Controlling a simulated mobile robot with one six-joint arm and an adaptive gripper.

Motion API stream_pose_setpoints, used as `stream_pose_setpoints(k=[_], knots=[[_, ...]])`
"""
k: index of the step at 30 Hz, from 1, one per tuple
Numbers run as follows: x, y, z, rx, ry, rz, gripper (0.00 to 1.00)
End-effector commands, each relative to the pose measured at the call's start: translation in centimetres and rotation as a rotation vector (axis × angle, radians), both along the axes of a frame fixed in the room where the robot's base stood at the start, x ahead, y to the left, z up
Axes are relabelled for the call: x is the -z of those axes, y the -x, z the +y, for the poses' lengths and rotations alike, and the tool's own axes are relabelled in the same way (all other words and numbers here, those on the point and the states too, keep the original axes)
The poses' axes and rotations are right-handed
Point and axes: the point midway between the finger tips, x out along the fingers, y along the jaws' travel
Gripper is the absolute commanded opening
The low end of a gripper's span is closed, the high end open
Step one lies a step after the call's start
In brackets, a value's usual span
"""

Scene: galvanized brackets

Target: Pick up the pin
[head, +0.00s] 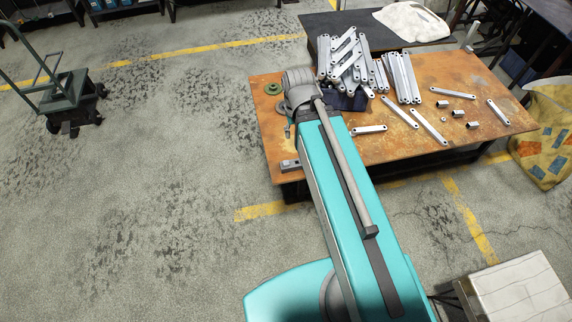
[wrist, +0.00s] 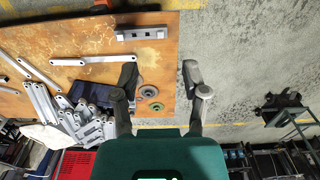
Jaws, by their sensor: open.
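I cannot pick out the pin for certain in either view. Several small dark-and-silver pieces (head: 458,113) lie on the right part of the rusty table (head: 395,155) in the head view, too small to tell apart. In the wrist view my gripper (wrist: 159,75) is open and empty, its fingers wide apart. It is above the table's edge, with the left finger over the tabletop and the right finger over the floor. In the head view my arm hides the gripper and part of the table.
Flat metal links are piled at the table's back (head: 345,58), with more loose ones (head: 429,127) in front. A grey block with holes (wrist: 141,33) lies near the table's edge. A cart (head: 70,100) stands on the floor.

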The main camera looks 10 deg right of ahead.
Motion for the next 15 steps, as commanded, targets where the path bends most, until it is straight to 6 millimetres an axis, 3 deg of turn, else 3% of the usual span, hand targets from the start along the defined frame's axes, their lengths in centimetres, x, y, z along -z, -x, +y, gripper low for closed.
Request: stream_pose_setpoints(k=[3, 8, 15], knots=[[0.2, -0.1, 0.0, -0.005, 0.000, 0.000, 0.77], [1.1, -0.6, 0.0, -0.043, 0.000, 0.000, 0.77], [4.6, -2.5, -0.4, -0.203, 0.000, 0.000, 0.77]])
